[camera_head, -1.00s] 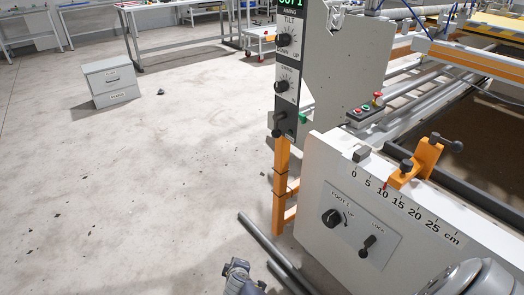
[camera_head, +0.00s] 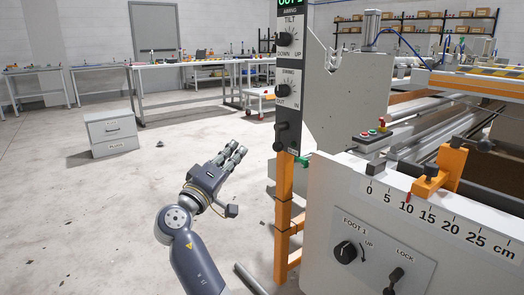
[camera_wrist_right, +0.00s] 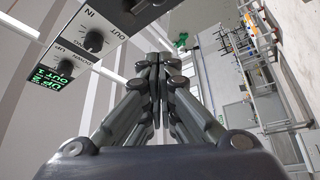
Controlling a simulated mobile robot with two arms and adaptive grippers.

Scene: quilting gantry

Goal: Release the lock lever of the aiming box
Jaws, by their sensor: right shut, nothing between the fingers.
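The aiming box (camera_head: 290,70) is a tall narrow panel with a TILT knob, a SWING knob and a green display on top. Its black lock lever (camera_head: 280,138) sits low on the panel, with its ball end hanging down. My right gripper (camera_head: 238,150) is raised left of the lever, apart from it, with its fingers together and empty. In the right wrist view the shut fingertips (camera_wrist_right: 156,62) are in the middle and the aiming box (camera_wrist_right: 85,50) is at upper left. I cannot make out the lever there. My left gripper is not in view.
An orange post (camera_head: 284,215) stands under the box. The white gantry end plate (camera_head: 330,195) has a FOOT 1 knob (camera_head: 346,252) and another LOCK lever (camera_head: 394,280). An orange clamp (camera_head: 443,170) sits on its scale. A grey cabinet (camera_head: 111,136) stands on open floor at left.

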